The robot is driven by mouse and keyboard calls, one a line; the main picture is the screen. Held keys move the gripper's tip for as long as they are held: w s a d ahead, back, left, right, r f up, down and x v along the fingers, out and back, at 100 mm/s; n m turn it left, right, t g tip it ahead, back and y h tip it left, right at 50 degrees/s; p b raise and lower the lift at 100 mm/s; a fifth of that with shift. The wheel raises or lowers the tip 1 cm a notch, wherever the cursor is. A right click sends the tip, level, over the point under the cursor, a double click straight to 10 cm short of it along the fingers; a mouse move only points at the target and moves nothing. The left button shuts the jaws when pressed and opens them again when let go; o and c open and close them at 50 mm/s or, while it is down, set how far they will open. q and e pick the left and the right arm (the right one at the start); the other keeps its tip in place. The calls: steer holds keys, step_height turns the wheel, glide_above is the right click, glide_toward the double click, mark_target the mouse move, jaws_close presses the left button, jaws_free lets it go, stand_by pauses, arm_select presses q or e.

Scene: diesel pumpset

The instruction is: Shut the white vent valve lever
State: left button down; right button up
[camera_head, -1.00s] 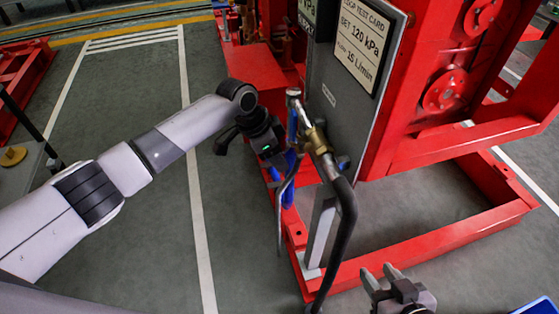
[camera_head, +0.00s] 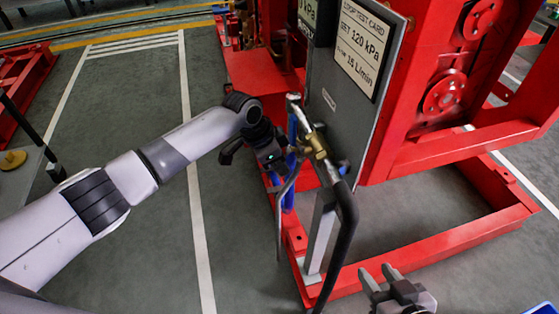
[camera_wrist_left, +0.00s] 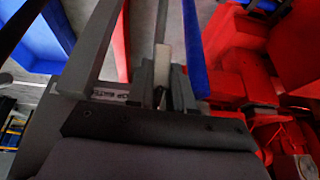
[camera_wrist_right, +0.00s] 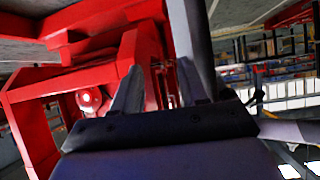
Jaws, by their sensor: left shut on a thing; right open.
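A pale, whitish bar, which looks like the vent valve lever (camera_wrist_left: 163,62), stands between my left fingers in the left wrist view. My left gripper (camera_head: 288,155) is shut on it, beside the hose assembly at the grey panel's lower left edge. In the head view the lever itself cannot be made out behind the fingers and pipes. A brass fitting (camera_head: 317,146) on the hose assembly is just right of the left gripper. My right gripper (camera_head: 378,275) is open and empty at the lower right, in front of the red base frame. Its fingers also show in the right wrist view (camera_wrist_right: 155,90).
The grey panel (camera_head: 345,100) carries a test card (camera_head: 362,45). A black hose (camera_head: 346,230) hangs from the brass fitting. A blue pipe (camera_head: 291,125) runs close to my left gripper. The red frame (camera_head: 440,245) spans the right side. Open floor (camera_head: 245,230) lies left of it.

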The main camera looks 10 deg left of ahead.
arm_select(q)
steer(key=shift+r+p, duration=0.15)
steer(key=shift+p, duration=0.2)
steer(key=shift+a+t+p, duration=0.1)
steer(key=shift+t+p, duration=0.3)
steer(key=shift+p, duration=0.05)
steer(key=shift+w+r+t+y+p, duration=0.1)
steer(key=shift+w+t+y+p, duration=0.3)
steer(key=shift+p, duration=0.6)
steer(key=shift+a+m+t+p, duration=0.1)
steer(key=shift+m+t+p, duration=0.25)
steer(key=shift+t, duration=0.25)
steer(key=shift+w+a+m+t+y+p, duration=0.2)
steer(key=shift+w+t+y+p, duration=0.1)
steer(key=shift+t+p, duration=0.4)
steer(key=shift+w+a+m+t+y+p, duration=0.1)
steer(key=shift+w+m+t+y+p, duration=0.15)
steer(key=shift+t+p, duration=0.4)
arm_select(e)
steer(key=shift+s+d+r+m+g+h, duration=0.25)
steer(key=shift+s+d+r, duration=0.2)
steer(key=shift+d, duration=0.3)
steer(key=shift+s+d+r+m+g+h, duration=0.15)
steer(key=shift+s+d+r+g+h, duration=0.1)
steer(key=shift+s+d+r, duration=0.35)
arm_select(q)
steer(key=shift+t, duration=0.25)
arm_select(e)
steer(key=shift+w+d+f, duration=0.1)
steer(key=shift+w+f, duration=0.05)
